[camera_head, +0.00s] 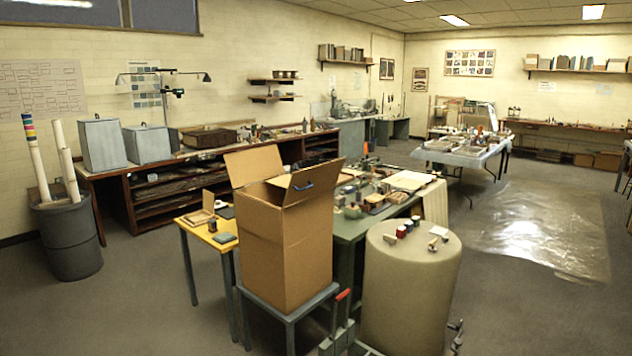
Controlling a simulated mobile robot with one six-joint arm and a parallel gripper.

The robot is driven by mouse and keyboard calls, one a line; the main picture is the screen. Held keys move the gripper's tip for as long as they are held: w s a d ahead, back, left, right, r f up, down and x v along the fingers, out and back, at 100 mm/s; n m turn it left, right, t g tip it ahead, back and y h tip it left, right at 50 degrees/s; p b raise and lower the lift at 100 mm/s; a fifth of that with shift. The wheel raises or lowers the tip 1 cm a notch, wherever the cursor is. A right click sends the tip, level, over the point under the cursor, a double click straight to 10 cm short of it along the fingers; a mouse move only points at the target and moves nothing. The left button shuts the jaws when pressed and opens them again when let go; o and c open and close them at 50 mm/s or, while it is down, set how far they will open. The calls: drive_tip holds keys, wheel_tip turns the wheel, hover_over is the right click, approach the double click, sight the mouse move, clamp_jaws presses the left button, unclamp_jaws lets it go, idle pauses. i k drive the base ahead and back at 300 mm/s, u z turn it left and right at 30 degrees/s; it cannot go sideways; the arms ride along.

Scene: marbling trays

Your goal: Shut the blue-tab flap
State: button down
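A tall brown cardboard box (285,250) stands upright on a small blue-grey table near the middle of the view. Its top is open. One flap (314,180) rises at the right and leans outward, with a small blue tab (303,186) on its face. Another flap (254,165) stands up at the left and back. A smaller part of a flap (281,181) shows between them. The inside of the box is hidden. My gripper is not in view.
A blue-grey table (288,316) bears the box. A beige drum (410,290) with small jars stands close at the right, and a red-handled device (342,296) stands between. A yellow table (205,236) and cluttered green table (350,229) are behind. Floor is clear at the front left.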

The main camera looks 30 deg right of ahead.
sight(303, 184)
drive_tip(key=i, duration=0.9)
drive_tip(key=u, duration=0.05)
